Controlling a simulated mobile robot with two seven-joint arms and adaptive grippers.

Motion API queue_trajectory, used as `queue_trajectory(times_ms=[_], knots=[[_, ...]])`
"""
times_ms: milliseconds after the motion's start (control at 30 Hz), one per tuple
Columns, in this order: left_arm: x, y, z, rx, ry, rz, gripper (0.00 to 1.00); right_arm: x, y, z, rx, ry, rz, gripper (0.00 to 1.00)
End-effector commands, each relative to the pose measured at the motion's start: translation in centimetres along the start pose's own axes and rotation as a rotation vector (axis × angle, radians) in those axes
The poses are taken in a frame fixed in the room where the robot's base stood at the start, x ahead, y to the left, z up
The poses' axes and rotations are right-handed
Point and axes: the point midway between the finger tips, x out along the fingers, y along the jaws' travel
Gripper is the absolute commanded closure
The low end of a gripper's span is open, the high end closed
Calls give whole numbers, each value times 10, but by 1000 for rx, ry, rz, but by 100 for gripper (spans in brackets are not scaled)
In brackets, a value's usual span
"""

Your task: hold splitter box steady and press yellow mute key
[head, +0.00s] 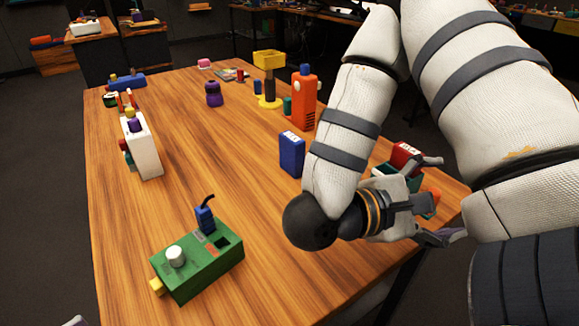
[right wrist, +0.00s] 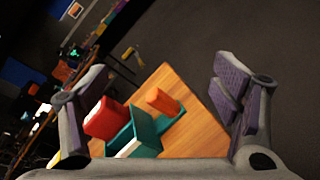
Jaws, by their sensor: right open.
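A green box (head: 200,262), which I take for the splitter box, lies at the near left of the wooden table in the head view. It has a white round knob (head: 175,256) on top and a blue plug (head: 205,217) with a dark cable stub at its far side. A yellow key (head: 157,286) sticks out of its left end. My right gripper (head: 436,200) is open at the table's right edge, far from the green box. The right wrist view shows its spread fingers (right wrist: 160,100) with nothing gripped. Only a pale sliver, perhaps my left gripper (head: 76,321), shows at the bottom left.
A red box (head: 406,154), a teal tray (right wrist: 145,130) and an orange block (right wrist: 162,101) are near my right gripper. A blue box (head: 291,155) and an orange box (head: 304,98) stand farther back. A white box (head: 145,148) stands left. Table around the green box is clear.

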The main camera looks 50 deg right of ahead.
Motion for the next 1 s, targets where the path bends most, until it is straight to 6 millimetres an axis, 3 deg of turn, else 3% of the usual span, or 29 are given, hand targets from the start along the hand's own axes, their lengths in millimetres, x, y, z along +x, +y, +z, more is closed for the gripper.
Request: queue_trajectory(times_ms=[367,467,500,567,600,667,700,767,900,1000], knots=[[0,0,0,0,0,0,67,-98,-70,17,743,-186,-412,18],[0,0,0,0,0,0,67,-158,-98,18,1004,-320,-625,18],[0,0,0,0,0,0,67,-188,-104,12,1063,-344,-756,18],[0,0,0,0,0,0,67,-233,-103,-2,1100,-331,-963,18],[0,0,0,0,0,0,67,-262,-96,-11,1107,-300,-1099,18],[0,0,0,0,0,0,67,-302,-76,-24,1118,-240,-1282,18],[0,0,0,0,0,0,67,-323,-57,-30,1137,-201,-1382,18],[0,0,0,0,0,0,67,-343,-24,-40,1203,-167,-1491,18],[0,0,0,0,0,0,67,-343,42,-56,1432,-198,-1579,18],[0,0,0,0,0,0,67,-335,66,-62,1540,-230,-1589,18]])
